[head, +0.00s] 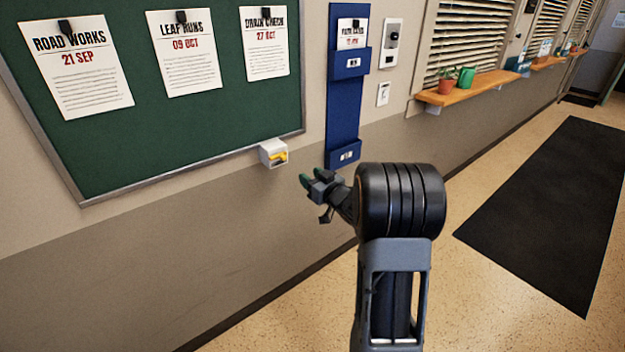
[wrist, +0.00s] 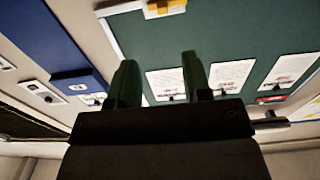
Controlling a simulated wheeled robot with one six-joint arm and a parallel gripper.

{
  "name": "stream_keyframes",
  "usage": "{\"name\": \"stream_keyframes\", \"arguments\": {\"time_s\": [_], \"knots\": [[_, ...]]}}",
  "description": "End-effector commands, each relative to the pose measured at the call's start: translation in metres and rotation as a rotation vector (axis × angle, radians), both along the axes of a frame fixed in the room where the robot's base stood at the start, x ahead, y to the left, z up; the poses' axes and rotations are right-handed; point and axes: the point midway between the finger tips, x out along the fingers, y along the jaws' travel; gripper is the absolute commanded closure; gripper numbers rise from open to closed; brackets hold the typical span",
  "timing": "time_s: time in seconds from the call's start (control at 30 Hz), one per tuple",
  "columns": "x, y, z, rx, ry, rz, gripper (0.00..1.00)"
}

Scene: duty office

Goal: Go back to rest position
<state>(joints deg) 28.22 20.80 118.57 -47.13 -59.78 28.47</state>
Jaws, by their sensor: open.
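My gripper (head: 314,178) is in front of the wall, just right of a small white box with a yellow part (head: 277,154) below the green notice board. In the wrist view, the two green fingertips of my gripper (wrist: 158,75) stand apart with nothing between them. The wrist view is turned over, and the white box with its yellow part (wrist: 163,8) shows at its top edge, apart from the fingertips.
The green board (head: 150,140) holds three notices. A blue wall rack (head: 346,110) hangs right of it. A wooden shelf (head: 480,88) with plant pots and a green watering can (head: 466,77) juts from the wall. A black mat (head: 550,210) lies on open floor at right.

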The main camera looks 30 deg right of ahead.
Motion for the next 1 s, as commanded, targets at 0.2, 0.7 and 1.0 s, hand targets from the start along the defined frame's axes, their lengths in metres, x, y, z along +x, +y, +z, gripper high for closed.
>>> {"name": "stream_keyframes", "arguments": {"time_s": [0.2,0.7,1.0], "knots": [[-0.006,-0.001,0.000,0.001,0.000,-0.001,0.55],[-0.005,-0.003,-0.003,-0.021,0.013,-0.010,0.55],[-0.036,-0.051,-0.076,-0.134,0.460,-0.322,0.55]]}}
